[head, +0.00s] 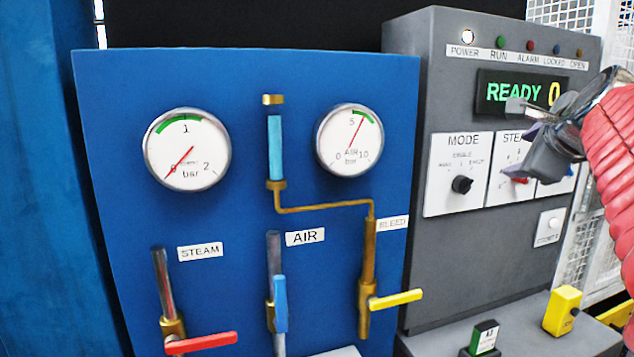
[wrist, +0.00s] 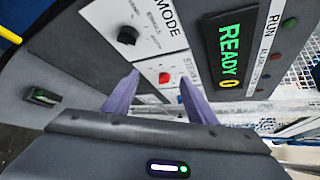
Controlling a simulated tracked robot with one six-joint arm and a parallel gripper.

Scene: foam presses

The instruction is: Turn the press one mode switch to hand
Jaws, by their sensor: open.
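The mode switch (head: 462,184) is a small round black knob on a white plate marked MODE, on the grey control cabinet. Its position labels are too small to read surely, and I cannot tell which one it points at. In the wrist view the mode switch (wrist: 128,35) shows at the upper left, ahead of and left of the fingers. My gripper (head: 525,122) is open and empty, in front of the cabinet to the right of the knob and above it. In the wrist view my gripper (wrist: 157,95) has its two purple fingers apart, with the red steam switch (wrist: 164,77) between them in the picture.
The display (head: 522,93) reads READY 0, under a row of lamps with POWER lit. A white button plate (head: 549,227) sits lower right. A yellow box (head: 563,311) stands on the ledge below. A blue panel (head: 250,230) with gauges and valve handles stands left.

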